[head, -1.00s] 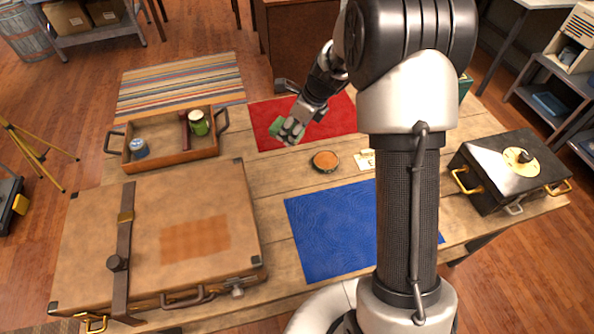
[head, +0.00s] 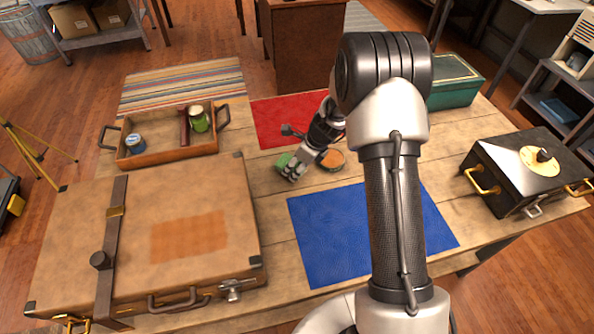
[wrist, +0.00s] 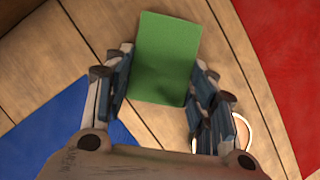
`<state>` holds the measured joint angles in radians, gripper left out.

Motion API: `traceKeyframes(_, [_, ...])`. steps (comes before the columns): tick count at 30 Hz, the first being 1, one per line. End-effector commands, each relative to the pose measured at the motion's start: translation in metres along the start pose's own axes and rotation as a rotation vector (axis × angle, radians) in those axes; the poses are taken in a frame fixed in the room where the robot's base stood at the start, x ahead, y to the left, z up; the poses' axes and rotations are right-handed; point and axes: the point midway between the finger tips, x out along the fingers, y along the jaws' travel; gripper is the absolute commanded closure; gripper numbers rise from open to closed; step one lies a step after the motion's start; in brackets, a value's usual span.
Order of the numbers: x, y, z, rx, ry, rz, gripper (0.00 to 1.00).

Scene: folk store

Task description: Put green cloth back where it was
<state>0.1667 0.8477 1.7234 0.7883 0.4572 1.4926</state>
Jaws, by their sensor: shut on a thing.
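The green cloth shows as a flat green rectangle between the fingers of my gripper in the wrist view (wrist: 165,58). In the head view it is a small green patch (head: 284,161) at the gripper's tip. My gripper (head: 291,171) is shut on it, over bare wood between the red mat (head: 272,118) and the blue mat (head: 330,240). In the wrist view my gripper (wrist: 162,88) has one finger on each side of the cloth. I cannot tell whether the cloth touches the table.
A round orange-topped dish (head: 332,158) stands just right of my gripper. A large brown case (head: 80,230) and a wooden tray (head: 165,156) with a blue tin and a green jar are at left. A black box (head: 500,160) and a green box (head: 455,90) are at right.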

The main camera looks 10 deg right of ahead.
Motion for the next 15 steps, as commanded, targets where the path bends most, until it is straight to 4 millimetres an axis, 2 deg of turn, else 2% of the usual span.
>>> traceKeyframes(1, [0.0113,0.0005,-0.0049,0.002,0.001,0.002,0.71])
traceKeyframes(3, [0.0154,0.0001,-0.0064,0.001,0.000,0.001,0.71])
traceKeyframes(14, [0.0175,0.0000,-0.0072,0.000,0.000,0.000,0.71])
traceKeyframes(15, [0.0175,0.0000,-0.0072,0.000,0.000,0.000,0.48])
